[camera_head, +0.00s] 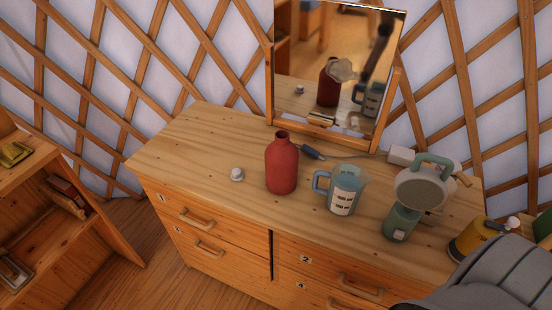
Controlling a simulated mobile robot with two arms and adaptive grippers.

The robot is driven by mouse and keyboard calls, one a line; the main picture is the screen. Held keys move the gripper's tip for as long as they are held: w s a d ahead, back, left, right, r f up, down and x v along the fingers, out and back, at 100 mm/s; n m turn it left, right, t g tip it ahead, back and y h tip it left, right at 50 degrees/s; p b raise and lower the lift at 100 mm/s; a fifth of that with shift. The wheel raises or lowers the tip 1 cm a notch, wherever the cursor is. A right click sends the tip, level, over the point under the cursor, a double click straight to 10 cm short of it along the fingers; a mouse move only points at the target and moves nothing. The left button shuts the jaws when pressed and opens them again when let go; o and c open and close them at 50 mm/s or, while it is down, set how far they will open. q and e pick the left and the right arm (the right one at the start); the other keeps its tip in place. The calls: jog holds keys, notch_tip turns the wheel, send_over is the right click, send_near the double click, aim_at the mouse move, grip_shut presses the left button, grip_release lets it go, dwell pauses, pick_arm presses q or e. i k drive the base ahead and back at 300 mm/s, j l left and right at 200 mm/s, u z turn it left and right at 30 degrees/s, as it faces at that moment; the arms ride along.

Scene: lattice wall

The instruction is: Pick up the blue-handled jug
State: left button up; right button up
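The blue-handled jug (344,196) stands upright on the wooden dresser top, right of the middle in the head view. Its body is pale blue-grey with a light label carrying dark marks. Its blue handle points left, toward the red bottle, and its spout points right. Nothing holds it. Neither of my grippers shows in this view.
The dresser (200,135) also bears a small white knob-like thing (237,174), a mirror (338,65) and a yellow canister (470,240). The dresser's left part is clear.

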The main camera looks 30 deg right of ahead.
aim_at(347, 181)
jog(key=z, duration=1.45)
